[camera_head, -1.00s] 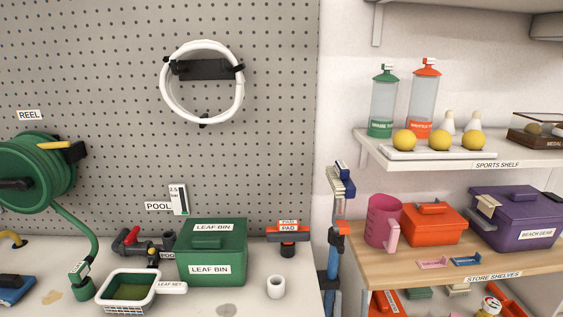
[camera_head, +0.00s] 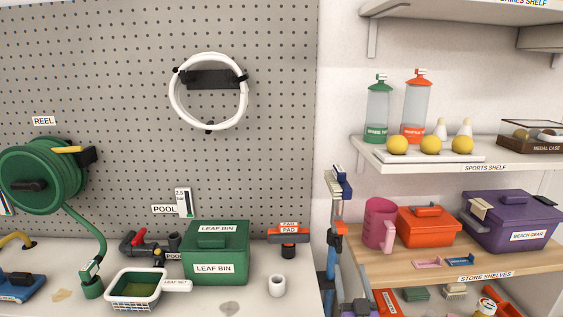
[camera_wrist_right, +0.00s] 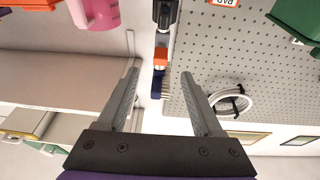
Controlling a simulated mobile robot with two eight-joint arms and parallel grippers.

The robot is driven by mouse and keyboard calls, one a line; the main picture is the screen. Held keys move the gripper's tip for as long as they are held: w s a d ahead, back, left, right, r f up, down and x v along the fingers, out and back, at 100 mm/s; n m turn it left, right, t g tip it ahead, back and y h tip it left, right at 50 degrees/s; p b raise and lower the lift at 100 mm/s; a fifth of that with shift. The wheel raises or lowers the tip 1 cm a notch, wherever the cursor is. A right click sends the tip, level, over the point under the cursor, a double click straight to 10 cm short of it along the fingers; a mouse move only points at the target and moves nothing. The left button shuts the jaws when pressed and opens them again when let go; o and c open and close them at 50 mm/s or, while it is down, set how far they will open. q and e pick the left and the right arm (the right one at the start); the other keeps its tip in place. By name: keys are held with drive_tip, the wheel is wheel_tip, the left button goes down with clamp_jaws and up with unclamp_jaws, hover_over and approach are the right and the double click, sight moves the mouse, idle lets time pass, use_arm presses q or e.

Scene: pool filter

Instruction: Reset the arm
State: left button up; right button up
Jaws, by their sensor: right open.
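My right gripper (camera_head: 358,306) shows at the bottom edge of the head view, in front of the store shelves' left end. In the right wrist view its two grey fingers (camera_wrist_right: 162,88) are spread wide with nothing held between them. That view is upside down. A blue brush on an upright pole (camera_wrist_right: 157,84) lies in line between the fingers, farther back. The same brush (camera_head: 339,185) hangs upright in the head view between the pegboard and the shelves. My left gripper is in neither view.
The green leaf bin (camera_head: 214,267), leaf net (camera_head: 138,288) and white cup (camera_head: 276,285) stand on the bench at left. A pink jug (camera_head: 379,222), orange box (camera_head: 427,232) and purple beach gear box (camera_head: 511,220) stand on the store shelf (camera_head: 376,268).

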drive_tip(key=s+f+g, duration=0.5)
drive_tip(key=s+f, duration=0.1)
drive_tip(key=s, duration=0.6)
drive_tip(key=s+f+g, duration=0.5)
drive_tip(key=s+g, duration=0.1)
drive_tip(key=s, duration=0.6)
drive_tip(key=s+f+g, duration=0.5)
drive_tip(key=s+f, duration=0.1)
drive_tip(key=s, duration=0.6)
use_arm(q)
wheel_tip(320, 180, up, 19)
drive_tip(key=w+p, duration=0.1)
drive_tip(key=p, duration=1.6)
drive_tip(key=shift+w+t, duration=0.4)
use_arm(e)
wheel_tip(320, 180, up, 19)
drive_tip(key=shift+w, duration=0.45)
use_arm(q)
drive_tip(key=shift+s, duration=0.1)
use_arm(e)
drive_tip(key=shift+s, duration=0.1)
